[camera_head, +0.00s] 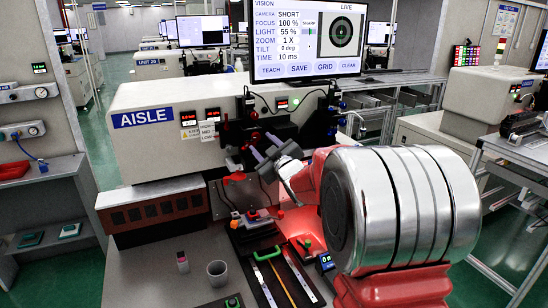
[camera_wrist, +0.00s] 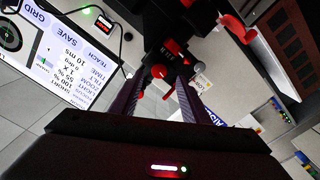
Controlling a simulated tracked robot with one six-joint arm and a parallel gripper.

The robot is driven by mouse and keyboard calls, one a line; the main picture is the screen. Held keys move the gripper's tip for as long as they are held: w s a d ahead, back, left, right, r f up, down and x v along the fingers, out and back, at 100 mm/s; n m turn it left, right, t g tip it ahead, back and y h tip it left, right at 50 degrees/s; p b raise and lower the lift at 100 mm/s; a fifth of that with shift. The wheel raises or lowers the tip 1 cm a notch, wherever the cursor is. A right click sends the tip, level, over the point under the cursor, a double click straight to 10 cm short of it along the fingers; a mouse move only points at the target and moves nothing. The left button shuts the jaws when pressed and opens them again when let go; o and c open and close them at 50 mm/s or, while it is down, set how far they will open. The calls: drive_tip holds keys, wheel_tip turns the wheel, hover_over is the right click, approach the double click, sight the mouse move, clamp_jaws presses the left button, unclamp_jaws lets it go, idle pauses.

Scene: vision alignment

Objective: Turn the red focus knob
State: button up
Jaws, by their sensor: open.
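Small red knobs sit on the black optical unit in the middle of the machine. In the wrist view one red knob (camera_wrist: 160,71) lies just beyond and between my fingertips, with a second red knob (camera_wrist: 172,46) behind it. I cannot tell which is the focus knob, as no label on them is readable. My gripper (camera_wrist: 157,90) is open and empty, its two dark fingers apart. In the head view my gripper (camera_head: 264,148) is in front of the black unit (camera_head: 282,125) and hides part of it. Contact with a knob does not show.
A monitor (camera_head: 303,45) above reads FOCUS 100 % beside a round target. Below are a tool tray (camera_head: 243,245), a grey cup (camera_head: 217,272) and a brown rack (camera_head: 153,208). The bench's front left is mostly clear.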

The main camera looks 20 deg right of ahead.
drive_tip(key=s, duration=0.8)
drive_tip(key=shift+s, duration=0.4)
drive_tip(key=shift+f, duration=0.15)
drive_tip(key=s+d+f+m+g+h, duration=0.2)
drive_tip(key=f+g, duration=0.1)
drive_tip(key=f, duration=0.2)
drive_tip(key=s+d+f+m+g+h, duration=0.1)
drive_tip(key=s+d+f+m+g, duration=0.15)
drive_tip(key=f, duration=0.25)
drive_tip(key=s+a+f+m+g, duration=0.2)
drive_tip(key=s+f+g, duration=0.2)
drive_tip(key=s, duration=0.4)
drive_tip(key=s+a+r+g+y, duration=0.1)
drive_tip(key=s+a+r, duration=0.1)
drive_tip(key=s+a, duration=0.7)
drive_tip(key=s+a+r+g+y, duration=0.1)
drive_tip(key=s+a+g+y, duration=0.1)
drive_tip(key=s+a, duration=0.7)
drive_tip(key=shift+s+a+r, duration=0.2)
drive_tip(key=shift+s+r, duration=0.15)
drive_tip(key=shift+s, duration=1.65)
